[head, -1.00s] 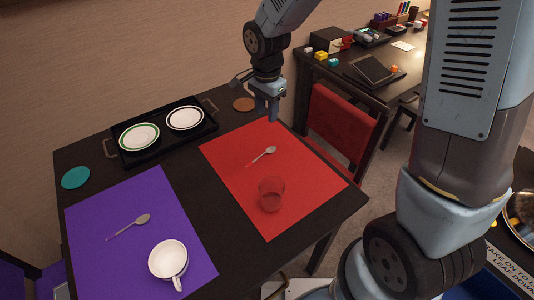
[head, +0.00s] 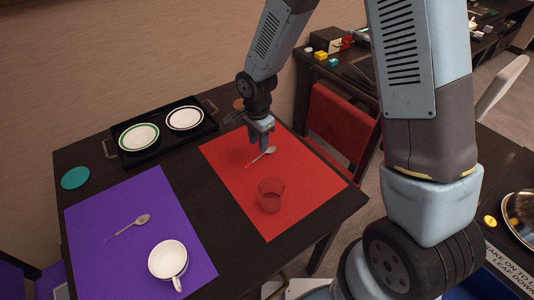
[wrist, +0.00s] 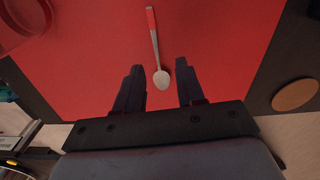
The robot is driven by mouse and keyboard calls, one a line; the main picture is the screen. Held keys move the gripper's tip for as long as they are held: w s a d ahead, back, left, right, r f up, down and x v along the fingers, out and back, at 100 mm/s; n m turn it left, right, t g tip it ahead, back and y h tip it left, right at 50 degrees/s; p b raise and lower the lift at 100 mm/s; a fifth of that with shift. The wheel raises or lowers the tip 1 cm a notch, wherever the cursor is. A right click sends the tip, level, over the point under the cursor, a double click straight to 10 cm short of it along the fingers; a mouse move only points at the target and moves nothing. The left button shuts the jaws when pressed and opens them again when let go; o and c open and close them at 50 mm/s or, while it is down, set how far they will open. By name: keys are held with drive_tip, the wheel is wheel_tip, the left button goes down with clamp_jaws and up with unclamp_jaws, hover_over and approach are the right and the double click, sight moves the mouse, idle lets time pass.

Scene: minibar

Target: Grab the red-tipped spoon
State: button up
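The red-tipped spoon (wrist: 155,48) lies on the red mat (head: 225,168). In the wrist view its red handle end points away from my gripper and its bowl is nearest. In the head view the spoon (head: 262,156) shows just below my gripper (head: 262,145). My gripper (wrist: 158,90) is open and empty, with the bowl end showing between its two fingertips. I cannot tell the exact height of the fingers above the mat.
A clear red-looking glass (head: 271,194) stands on the red mat near the spoon. A purple mat (head: 90,215) holds another spoon (head: 129,226) and a white cup (head: 167,260). A black tray (head: 160,145) with two plates and an orange coaster (wrist: 294,95) are at the back.

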sight(259, 157)
drive_tip(key=shift+s+f, duration=0.2)
drive_tip(key=shift+f, duration=2.4)
clamp_jaws()
